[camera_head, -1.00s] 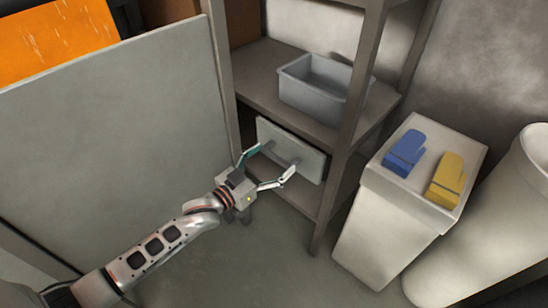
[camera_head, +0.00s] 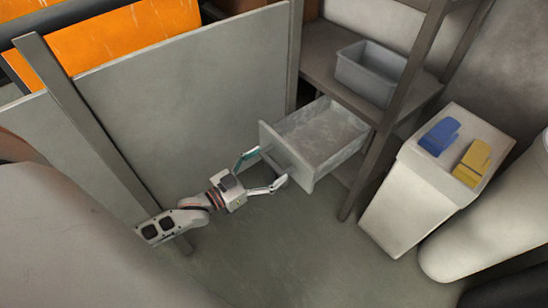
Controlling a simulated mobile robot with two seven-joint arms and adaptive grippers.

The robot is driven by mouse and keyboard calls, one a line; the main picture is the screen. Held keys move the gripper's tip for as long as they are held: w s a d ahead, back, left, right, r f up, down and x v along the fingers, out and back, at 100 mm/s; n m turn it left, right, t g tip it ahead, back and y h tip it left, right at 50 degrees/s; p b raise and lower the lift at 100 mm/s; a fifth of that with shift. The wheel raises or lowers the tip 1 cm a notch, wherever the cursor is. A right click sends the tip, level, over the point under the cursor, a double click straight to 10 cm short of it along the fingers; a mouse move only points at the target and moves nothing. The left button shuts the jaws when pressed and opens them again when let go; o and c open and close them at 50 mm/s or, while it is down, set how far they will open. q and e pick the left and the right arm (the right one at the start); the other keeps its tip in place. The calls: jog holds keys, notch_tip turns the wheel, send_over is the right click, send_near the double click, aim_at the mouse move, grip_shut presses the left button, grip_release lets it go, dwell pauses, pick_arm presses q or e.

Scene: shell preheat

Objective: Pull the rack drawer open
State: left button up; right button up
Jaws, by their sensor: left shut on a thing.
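The rack drawer (camera_head: 321,136) is a grey box that stands well out of the rack (camera_head: 432,48), and its empty inside shows. Its front panel (camera_head: 299,174) faces my left gripper (camera_head: 264,172). My right gripper is not in view.
A grey open bin (camera_head: 371,75) sits on the rack shelf above the drawer. A pale box (camera_head: 408,208) at right carries a blue item (camera_head: 439,137) and a yellow item (camera_head: 472,163). A grey panel (camera_head: 190,90) stands left of the drawer. The floor (camera_head: 290,250) in front is clear.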

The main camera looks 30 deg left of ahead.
pick_arm(q)
jog(key=shift+s+a, duration=0.2)
jog(key=shift+s, duration=0.3)
jog(key=o, duration=1.6)
jog(key=shift+s, duration=0.1)
jog(key=v, duration=0.7)
jog(key=shift+s, duration=0.15)
